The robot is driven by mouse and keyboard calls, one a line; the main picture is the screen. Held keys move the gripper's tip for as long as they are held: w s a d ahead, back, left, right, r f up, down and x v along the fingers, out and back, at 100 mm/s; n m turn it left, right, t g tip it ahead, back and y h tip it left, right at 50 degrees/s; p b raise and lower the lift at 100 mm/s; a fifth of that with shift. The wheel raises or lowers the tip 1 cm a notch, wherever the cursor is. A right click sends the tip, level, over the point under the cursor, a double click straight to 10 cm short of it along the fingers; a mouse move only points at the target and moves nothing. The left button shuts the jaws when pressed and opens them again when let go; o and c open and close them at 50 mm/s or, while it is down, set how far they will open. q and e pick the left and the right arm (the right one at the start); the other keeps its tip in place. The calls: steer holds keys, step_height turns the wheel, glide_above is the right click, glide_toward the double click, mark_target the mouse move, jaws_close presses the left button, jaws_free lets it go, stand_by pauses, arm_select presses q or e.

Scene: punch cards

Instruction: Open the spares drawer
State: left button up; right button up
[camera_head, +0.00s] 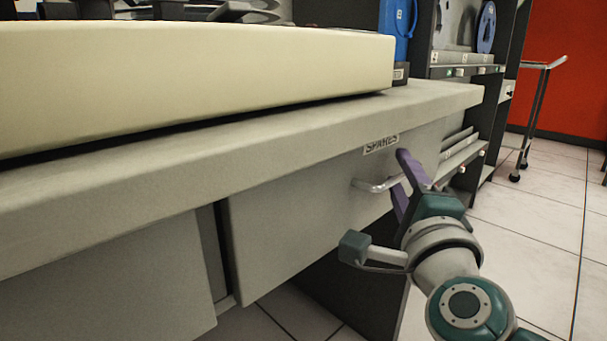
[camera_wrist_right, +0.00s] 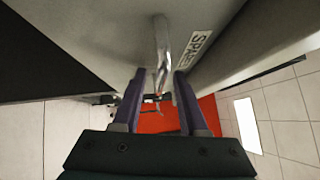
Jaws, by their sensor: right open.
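The spares drawer (camera_head: 300,215) has a plain grey front under the worktop and looks shut. Its "SPARES" label (camera_head: 381,144) is near the worktop edge, and also shows in the right wrist view (camera_wrist_right: 197,46). The metal bar handle (camera_head: 372,186) sits below the label. My right gripper (camera_head: 400,172) is open at the handle, with its purple fingers on either side of the bar. In the right wrist view the handle (camera_wrist_right: 161,45) runs into the gap between the fingers (camera_wrist_right: 160,76), with space visible on both sides. My left gripper is not in view.
The worktop (camera_head: 240,150) overhangs the drawer and carries a thick cream slab (camera_head: 200,80). Another grey front (camera_head: 110,285) is at the left. Dark shelving (camera_head: 470,110) stands beyond the worktop. A trolley (camera_head: 535,110) is at the back right. Tiled floor (camera_head: 535,220) is clear at right.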

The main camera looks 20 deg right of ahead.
jaws_close()
stand_by(0.4)
stand_by(1.1)
